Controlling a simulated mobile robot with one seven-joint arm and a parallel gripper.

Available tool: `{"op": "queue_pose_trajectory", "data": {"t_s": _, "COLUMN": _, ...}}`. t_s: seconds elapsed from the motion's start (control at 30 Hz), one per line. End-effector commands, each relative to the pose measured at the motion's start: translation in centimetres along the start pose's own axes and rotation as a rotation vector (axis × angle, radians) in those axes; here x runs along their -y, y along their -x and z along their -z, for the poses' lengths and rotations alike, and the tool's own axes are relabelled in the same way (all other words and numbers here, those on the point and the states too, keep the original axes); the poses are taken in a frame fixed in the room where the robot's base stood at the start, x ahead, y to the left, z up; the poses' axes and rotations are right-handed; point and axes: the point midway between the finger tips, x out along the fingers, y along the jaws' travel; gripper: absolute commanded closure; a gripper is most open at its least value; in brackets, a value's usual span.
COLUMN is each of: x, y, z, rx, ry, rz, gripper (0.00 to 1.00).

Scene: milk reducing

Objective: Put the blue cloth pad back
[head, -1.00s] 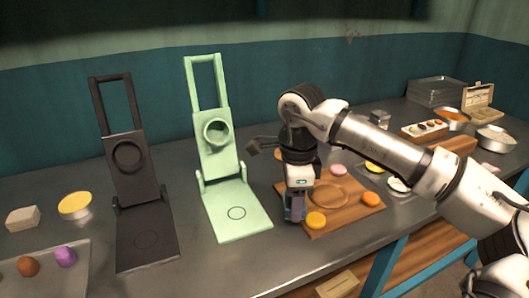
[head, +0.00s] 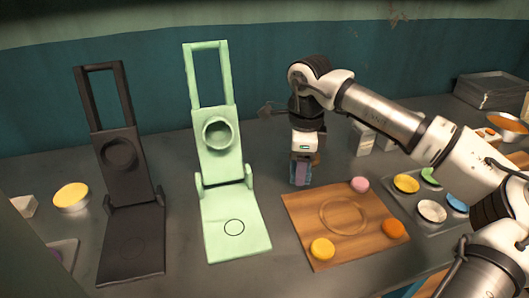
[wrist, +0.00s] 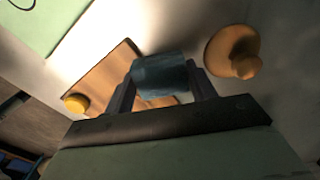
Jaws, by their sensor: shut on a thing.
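The blue cloth pad (wrist: 160,78) is a small dark blue roll between my two fingers in the wrist view. My gripper (head: 301,180) is shut on it, pointing down, between the green press and the back left corner of the wooden board. In the head view only a bluish bit shows at the fingertips. I cannot tell whether the pad touches the table.
The wooden board (head: 343,250) carries a yellow, an orange and a pink disc. A wooden knobbed piece (wrist: 233,52) stands close beside my gripper. The green press (head: 235,225) and black press (head: 133,240) stand left. A tray of coloured discs (head: 410,197) lies right.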

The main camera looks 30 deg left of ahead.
Motion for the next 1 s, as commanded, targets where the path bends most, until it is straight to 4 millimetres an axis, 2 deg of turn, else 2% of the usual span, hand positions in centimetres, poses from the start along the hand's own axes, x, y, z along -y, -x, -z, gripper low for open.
{"op": "queue_pose_trajectory", "data": {"t_s": 0.03, "x": 0.8, "y": 0.3, "z": -1.4, "rx": 0.0, "ry": 0.005, "rz": -0.001, "gripper": 0.66}}
{"op": "queue_pose_trajectory", "data": {"t_s": 0.2, "x": 3.3, "y": 0.3, "z": -5.1, "rx": 0.001, "ry": 0.003, "rz": 0.0, "gripper": 0.66}}
{"op": "queue_pose_trajectory", "data": {"t_s": 0.4, "x": 5.4, "y": 0.2, "z": -8.0, "rx": 0.0, "ry": 0.001, "rz": 0.0, "gripper": 0.66}}
{"op": "queue_pose_trajectory", "data": {"t_s": 0.67, "x": 6.3, "y": -0.1, "z": -9.3, "rx": 0.0, "ry": -0.001, "rz": -0.002, "gripper": 0.66}}
{"op": "queue_pose_trajectory", "data": {"t_s": 0.87, "x": 6.2, "y": -3.1, "z": -9.2, "rx": 0.001, "ry": -0.001, "rz": -0.003, "gripper": 0.66}}
{"op": "queue_pose_trajectory", "data": {"t_s": 1.0, "x": 6.2, "y": -3.5, "z": -9.2, "rx": 0.0, "ry": -0.001, "rz": 0.001, "gripper": 0.66}}
